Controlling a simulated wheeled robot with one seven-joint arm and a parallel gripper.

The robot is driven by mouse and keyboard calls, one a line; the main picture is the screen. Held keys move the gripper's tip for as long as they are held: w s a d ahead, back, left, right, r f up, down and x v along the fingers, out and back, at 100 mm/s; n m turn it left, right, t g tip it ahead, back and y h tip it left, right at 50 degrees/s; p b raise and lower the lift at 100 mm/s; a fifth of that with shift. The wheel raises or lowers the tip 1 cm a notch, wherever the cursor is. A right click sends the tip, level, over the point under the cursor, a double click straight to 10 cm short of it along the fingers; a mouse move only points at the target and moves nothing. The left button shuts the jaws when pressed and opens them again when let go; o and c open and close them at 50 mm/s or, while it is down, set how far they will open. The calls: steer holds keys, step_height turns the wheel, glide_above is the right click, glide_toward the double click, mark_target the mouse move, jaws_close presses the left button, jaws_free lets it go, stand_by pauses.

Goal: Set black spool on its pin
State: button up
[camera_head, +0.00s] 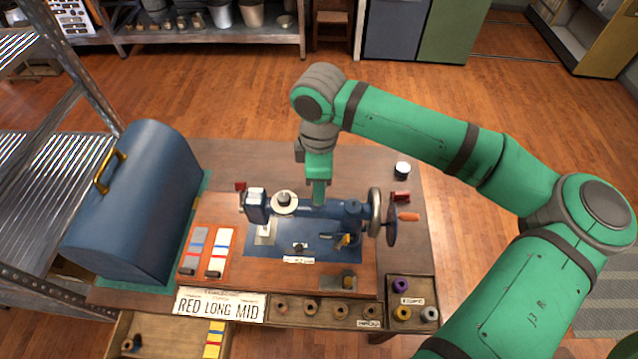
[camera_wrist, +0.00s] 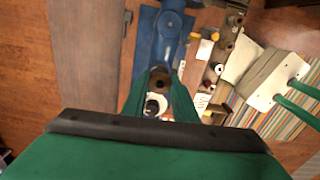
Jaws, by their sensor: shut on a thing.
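The blue sewing machine (camera_head: 325,212) stands on a board on the table, with its handwheel at the right end. My gripper (camera_head: 319,201) points down at the top of the machine's arm, near its middle. In the wrist view its two green fingers (camera_wrist: 158,88) close on a dark spool with a brownish end (camera_wrist: 160,79), which I take for the black spool. The fingers hide most of it, and it does not show in the head view. A pale disc (camera_head: 285,199) sits on the machine left of my gripper. I cannot make out the pin.
A blue case (camera_head: 135,205) stands at the left. A sign (camera_head: 219,305) reads "RED LONG MID". A tray (camera_head: 327,322) with several brownish spools lies in front, beside a tray (camera_head: 418,321) with purple, yellow and grey spools. A white-topped jar (camera_head: 402,170) stands at the back right.

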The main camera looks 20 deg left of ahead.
steer(key=shift+f, duration=0.75)
steer(key=o, duration=0.9)
steer(key=shift+r, duration=0.1)
step_height(320, 180, up, 11)
steer(key=shift+f, duration=0.2)
stand_by(0.4)
